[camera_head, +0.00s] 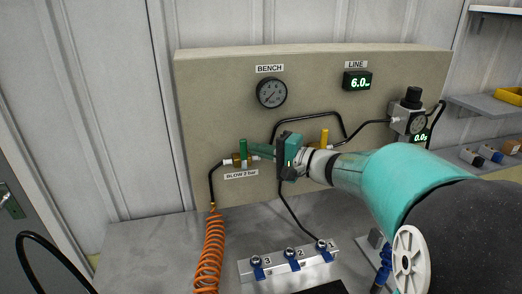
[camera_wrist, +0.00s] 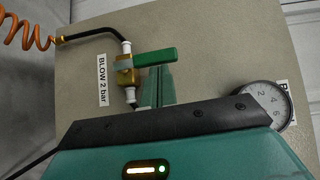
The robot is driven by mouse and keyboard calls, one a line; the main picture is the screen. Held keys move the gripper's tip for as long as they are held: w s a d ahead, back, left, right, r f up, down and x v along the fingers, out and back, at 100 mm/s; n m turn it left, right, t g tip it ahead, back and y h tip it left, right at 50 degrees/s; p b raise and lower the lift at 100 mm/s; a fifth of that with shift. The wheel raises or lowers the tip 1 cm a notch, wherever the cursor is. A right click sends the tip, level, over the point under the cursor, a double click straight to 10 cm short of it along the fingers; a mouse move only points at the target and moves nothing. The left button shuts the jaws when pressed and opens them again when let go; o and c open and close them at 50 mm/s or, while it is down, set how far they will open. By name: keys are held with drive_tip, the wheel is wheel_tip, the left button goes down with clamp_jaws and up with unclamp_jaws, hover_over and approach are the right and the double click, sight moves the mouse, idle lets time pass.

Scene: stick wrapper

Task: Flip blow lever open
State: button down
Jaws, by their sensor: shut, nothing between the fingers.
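The blow valve (camera_head: 240,161) is a small brass body with white fittings on the panel, above the "BLOW 2 bar" label (camera_head: 241,174). Its green lever (camera_head: 243,149) stands upright, crosswise to the pipe. In the wrist view the lever (camera_wrist: 156,57) points right from the brass body (camera_wrist: 125,72). My gripper (camera_head: 252,149) is shut and empty, its teal fingers pointing left at the valve from the right side. In the wrist view the fingertips (camera_wrist: 160,70) are just below the lever, very close to it. I cannot tell whether they touch.
An orange coiled hose (camera_head: 209,255) hangs at the left. A numbered manifold (camera_head: 289,260) sits on the grey bench (camera_head: 150,255).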

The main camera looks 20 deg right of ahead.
drive_tip(key=shift+a+r, duration=0.1)
drive_tip(key=shift+a, duration=0.05)
drive_tip(key=a+n+g+h, duration=0.3)
drive_tip(key=a+n+h, duration=0.3)
drive_tip(key=h, duration=0.3)
drive_tip(key=shift+a+f+n, duration=0.35)
drive_tip(key=shift+a+n, duration=0.05)
drive_tip(key=shift+a, duration=0.5)
drive_tip(key=shift+r, duration=0.1)
drive_tip(key=shift+r, duration=0.75)
